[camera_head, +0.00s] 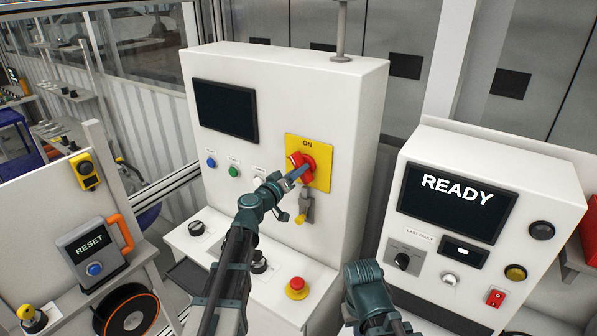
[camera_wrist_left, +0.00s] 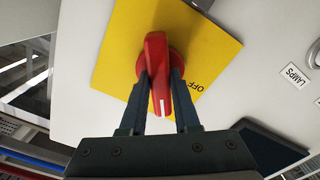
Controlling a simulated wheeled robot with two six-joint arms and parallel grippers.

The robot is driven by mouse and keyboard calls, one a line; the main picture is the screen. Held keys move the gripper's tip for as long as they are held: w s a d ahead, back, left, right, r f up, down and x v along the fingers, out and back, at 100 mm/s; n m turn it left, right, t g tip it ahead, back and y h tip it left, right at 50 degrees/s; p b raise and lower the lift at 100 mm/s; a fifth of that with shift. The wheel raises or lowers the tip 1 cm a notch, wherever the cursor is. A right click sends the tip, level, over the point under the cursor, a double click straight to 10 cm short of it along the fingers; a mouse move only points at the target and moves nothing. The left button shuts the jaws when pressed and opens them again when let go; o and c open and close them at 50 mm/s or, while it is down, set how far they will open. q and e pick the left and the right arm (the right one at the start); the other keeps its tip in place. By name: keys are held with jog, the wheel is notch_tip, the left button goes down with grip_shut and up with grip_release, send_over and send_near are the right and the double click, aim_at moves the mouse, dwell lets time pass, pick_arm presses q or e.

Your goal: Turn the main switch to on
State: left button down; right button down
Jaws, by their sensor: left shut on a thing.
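The main switch is a red rotary handle (camera_head: 298,160) on a yellow plate (camera_head: 322,150) marked ON at the top, on the white cabinet. In the left wrist view the red handle (camera_wrist_left: 157,65) stands between my left gripper's fingers (camera_wrist_left: 160,88), one on each side. My left gripper (camera_head: 297,174) is shut on the handle.
A yellow-tagged item (camera_head: 302,212) hangs below the plate. A red push button (camera_head: 297,288) sits on the ledge below. A console with a READY screen (camera_head: 455,195) stands at right, a RESET box (camera_head: 93,250) at left.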

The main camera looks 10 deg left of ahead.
pick_arm(q)
jog(key=m, duration=0.6)
jog(key=shift+m, duration=0.4)
dwell(0.4)
jog(key=c, duration=0.6)
grip_release()
jog(key=shift+c, duration=0.2)
jog(key=shift+s, duration=0.1)
jog(key=v, duration=1.3)
jog(key=shift+s+a, duration=0.2)
jog(key=shift+s, duration=0.15)
jog(key=shift+f, duration=0.1)
